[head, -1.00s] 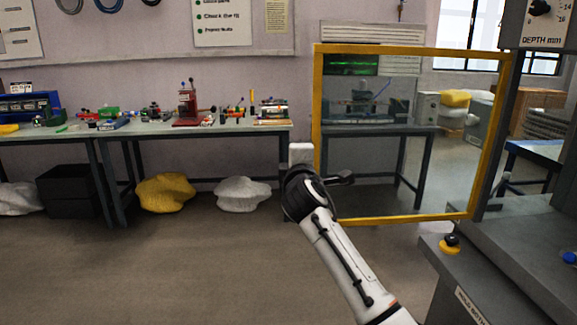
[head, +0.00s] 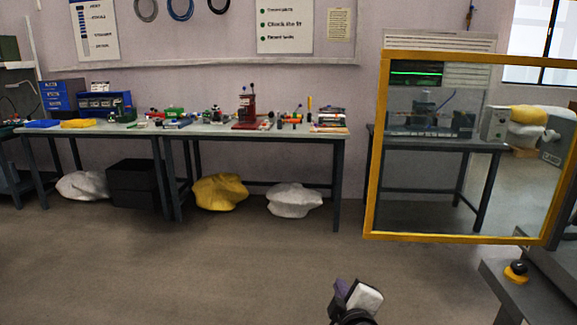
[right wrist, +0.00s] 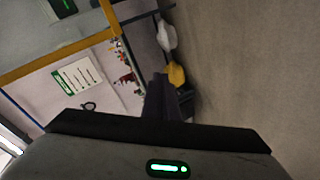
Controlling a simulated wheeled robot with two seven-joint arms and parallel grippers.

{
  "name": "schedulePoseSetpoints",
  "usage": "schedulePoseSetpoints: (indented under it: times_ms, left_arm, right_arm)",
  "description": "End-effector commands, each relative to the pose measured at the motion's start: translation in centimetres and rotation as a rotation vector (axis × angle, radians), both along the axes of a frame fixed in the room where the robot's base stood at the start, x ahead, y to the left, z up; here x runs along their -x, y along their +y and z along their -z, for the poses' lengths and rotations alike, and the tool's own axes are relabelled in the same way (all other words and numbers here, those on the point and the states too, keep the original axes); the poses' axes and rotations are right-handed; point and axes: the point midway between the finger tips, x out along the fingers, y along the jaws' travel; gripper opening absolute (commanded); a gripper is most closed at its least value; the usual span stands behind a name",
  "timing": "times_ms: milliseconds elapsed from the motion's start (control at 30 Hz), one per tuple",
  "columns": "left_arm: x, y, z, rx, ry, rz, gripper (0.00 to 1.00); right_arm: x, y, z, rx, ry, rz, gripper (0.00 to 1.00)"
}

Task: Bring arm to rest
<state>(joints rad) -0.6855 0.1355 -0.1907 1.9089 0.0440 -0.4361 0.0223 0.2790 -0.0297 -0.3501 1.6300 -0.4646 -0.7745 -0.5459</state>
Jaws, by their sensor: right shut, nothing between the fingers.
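My right gripper (head: 341,288) shows small at the bottom of the head view, over open floor and low in the picture. Little more than its dark and white end parts is in view there. In the right wrist view its dark fingers (right wrist: 166,100) are together with nothing between them. It touches nothing that I can see. My left gripper is not in view.
A yellow-framed clear panel (head: 376,165) stands at the right. A grey machine ledge with a yellow-and-black button (head: 516,271) is at lower right. Workbenches (head: 258,134) with small parts line the wall. White and yellow sacks (head: 219,192) lie below. The middle floor is clear.

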Motion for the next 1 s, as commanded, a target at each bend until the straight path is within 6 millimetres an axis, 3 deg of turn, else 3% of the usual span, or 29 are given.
schedulePoseSetpoints:
  times_ms: [33, 200, 300, 400, 500, 633, 767, 1000]
  left_arm:
    - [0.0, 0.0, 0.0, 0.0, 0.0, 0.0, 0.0]
    - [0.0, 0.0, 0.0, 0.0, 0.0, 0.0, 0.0]
    - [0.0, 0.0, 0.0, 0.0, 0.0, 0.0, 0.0]
    - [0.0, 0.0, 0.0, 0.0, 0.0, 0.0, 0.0]
    - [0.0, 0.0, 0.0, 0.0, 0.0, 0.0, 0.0]
    - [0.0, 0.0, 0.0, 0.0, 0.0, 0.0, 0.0]
    - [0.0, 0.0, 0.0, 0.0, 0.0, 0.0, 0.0]
    - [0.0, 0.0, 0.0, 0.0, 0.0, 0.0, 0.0]
  right_arm:
    - [2.5, -0.4, 3.9, -0.075, 0.057, 0.007, 0.0]
    - [11.3, -1.4, 13.6, -0.349, 0.212, 0.063, 0.0]
    - [17.4, -2.1, 18.1, -0.512, 0.302, 0.123, 0.0]
    - [23.7, -2.8, 21.5, -0.666, 0.383, 0.197, 0.0]
    - [28.9, -3.4, 23.4, -0.792, 0.446, 0.274, 0.0]
    - [33.3, -4.0, 24.5, -0.895, 0.495, 0.344, 0.0]
    - [35.0, -4.2, 24.8, -0.94, 0.512, 0.376, 0.0]
    - [35.2, -4.2, 24.9, -0.944, 0.514, 0.379, 0.0]
